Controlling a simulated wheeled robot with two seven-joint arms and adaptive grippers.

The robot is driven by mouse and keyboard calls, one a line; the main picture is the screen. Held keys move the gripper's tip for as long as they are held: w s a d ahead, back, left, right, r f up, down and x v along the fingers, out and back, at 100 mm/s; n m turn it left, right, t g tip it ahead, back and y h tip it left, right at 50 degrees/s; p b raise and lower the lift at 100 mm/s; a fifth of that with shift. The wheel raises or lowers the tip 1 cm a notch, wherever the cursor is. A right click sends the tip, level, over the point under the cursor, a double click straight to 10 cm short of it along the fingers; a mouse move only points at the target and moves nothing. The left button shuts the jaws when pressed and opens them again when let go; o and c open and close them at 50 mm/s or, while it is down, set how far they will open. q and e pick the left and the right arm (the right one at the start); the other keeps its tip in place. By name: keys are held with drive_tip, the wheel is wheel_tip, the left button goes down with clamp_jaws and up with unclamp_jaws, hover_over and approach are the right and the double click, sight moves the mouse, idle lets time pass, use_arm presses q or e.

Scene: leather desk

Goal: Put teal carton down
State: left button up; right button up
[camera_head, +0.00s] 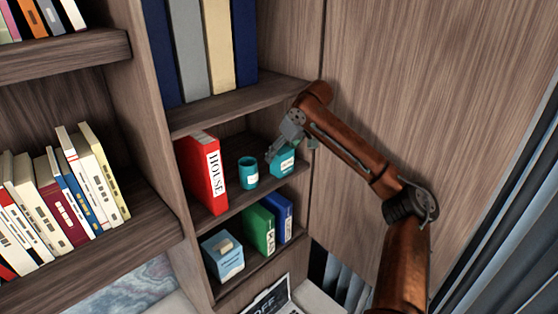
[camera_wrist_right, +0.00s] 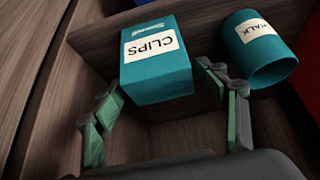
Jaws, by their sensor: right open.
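The teal carton (camera_head: 285,163), with a white CLIPS label, stands on the middle shelf at its right end. In the right wrist view the carton (camera_wrist_right: 158,72) appears upside down, just ahead of and between the fingers. My right gripper (camera_head: 290,147) reaches in from the right, over the carton. Its green-padded fingers (camera_wrist_right: 160,88) are spread wide, with visible gaps to the carton's sides. Part of the carton is hidden by the gripper in the head view. My left gripper does not show.
A teal CHALK cup (camera_head: 248,172) stands close beside the carton, and also shows in the wrist view (camera_wrist_right: 262,50). A red HOUSE binder (camera_head: 206,172) is left of it. The shelf above (camera_head: 240,104) and the right cabinet wall (camera_head: 350,190) bound the space closely.

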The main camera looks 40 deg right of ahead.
drive_tip(key=b+v, duration=0.1)
drive_tip(key=v, duration=0.6)
drive_tip(key=shift+s+r, duration=0.15)
drive_tip(key=shift+r, duration=0.05)
